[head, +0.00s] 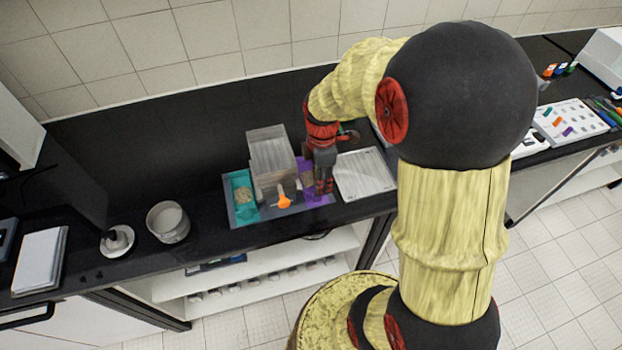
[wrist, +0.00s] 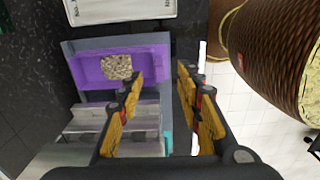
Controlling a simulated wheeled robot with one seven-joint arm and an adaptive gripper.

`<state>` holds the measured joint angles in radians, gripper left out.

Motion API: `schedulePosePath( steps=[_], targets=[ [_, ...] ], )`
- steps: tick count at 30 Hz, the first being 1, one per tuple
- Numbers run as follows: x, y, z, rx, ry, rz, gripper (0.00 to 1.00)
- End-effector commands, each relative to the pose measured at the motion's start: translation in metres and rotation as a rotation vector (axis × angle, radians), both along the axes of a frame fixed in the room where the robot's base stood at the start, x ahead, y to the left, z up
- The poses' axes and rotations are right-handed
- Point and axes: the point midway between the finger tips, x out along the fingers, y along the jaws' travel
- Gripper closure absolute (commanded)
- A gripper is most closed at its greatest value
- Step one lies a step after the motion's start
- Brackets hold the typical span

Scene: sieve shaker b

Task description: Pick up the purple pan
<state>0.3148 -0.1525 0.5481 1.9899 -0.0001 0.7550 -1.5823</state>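The purple pan (head: 311,199) lies in a grey tray at the front of the black counter, right of a clear box-like stack. The wrist view shows the purple pan (wrist: 88,70) with a small heap of tan grains on its floor. My gripper (head: 323,187) is over the pan, pointing down. In the wrist view my gripper (wrist: 160,88) is open and empty. One finger overlaps the pan's right end and the other is right of it, past the tray. I cannot tell the fingertips' height above the rim.
A teal pan (head: 242,208) with grains sits left of the clear stack (head: 270,158). An orange piece (head: 285,201) is at the stack's front. A white ribbed panel (head: 364,175) lies close right of the tray. A round pan (head: 168,222) stands farther left. Dark counter between is clear.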

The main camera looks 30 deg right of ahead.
Motion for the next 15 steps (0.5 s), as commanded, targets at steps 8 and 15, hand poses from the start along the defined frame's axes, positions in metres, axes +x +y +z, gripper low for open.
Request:
schedulePosePath(
  steps=[8, 15],
  targets=[
    [0.0, 0.001, -0.024, 0.001, 0.003, 0.026, 0.64],
    [0.002, 0.004, -0.044, 0.001, 0.003, 0.025, 0.64]
  ],
)
